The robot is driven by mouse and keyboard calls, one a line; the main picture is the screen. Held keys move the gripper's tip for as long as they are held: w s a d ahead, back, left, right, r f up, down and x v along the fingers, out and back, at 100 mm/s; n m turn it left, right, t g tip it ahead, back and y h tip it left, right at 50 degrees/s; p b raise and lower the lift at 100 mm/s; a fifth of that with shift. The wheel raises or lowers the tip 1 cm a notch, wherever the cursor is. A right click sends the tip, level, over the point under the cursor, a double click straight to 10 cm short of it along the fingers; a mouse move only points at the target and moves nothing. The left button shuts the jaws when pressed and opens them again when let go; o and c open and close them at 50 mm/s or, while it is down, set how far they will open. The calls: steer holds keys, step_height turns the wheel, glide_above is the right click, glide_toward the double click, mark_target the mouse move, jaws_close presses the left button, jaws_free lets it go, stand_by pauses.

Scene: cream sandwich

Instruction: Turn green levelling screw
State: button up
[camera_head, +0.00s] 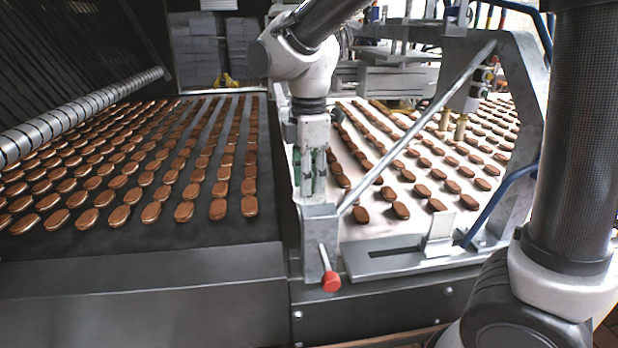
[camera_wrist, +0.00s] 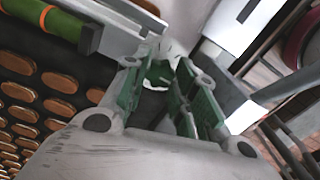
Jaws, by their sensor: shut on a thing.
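My gripper (camera_head: 313,188) points straight down over the near corner of the metal frame (camera_head: 320,226), at the gap between the two belts. In the wrist view my gripper (camera_wrist: 160,68) has its fingers close together around a small piece at the frame. A bit of green (camera_wrist: 157,75) shows between them, which I take to be the green levelling screw. Most of the screw is hidden by the fingers, and its turn angle cannot be told.
A lever with a red knob (camera_head: 330,282) sticks out below the frame corner. Rows of brown biscuits lie on the dark left belt (camera_head: 140,232) and the pale right belt (camera_head: 365,230). A slanted metal bar (camera_head: 420,122) rises right of my gripper. A green rod (camera_wrist: 45,18) crosses the wrist view's upper left.

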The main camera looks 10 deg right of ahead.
steer(key=m, duration=0.4)
steer(key=shift+m, duration=0.4)
steer(key=m, duration=0.4)
steer(key=shift+w, duration=0.1)
steer(key=m, duration=0.9)
steer(key=shift+r, duration=0.1)
steer(key=shift+w+m, duration=0.1)
steer(key=shift+m, duration=0.3)
steer(key=o, duration=1)
steer(key=shift+o, duration=0.2)
step_height(320, 180, up, 12)
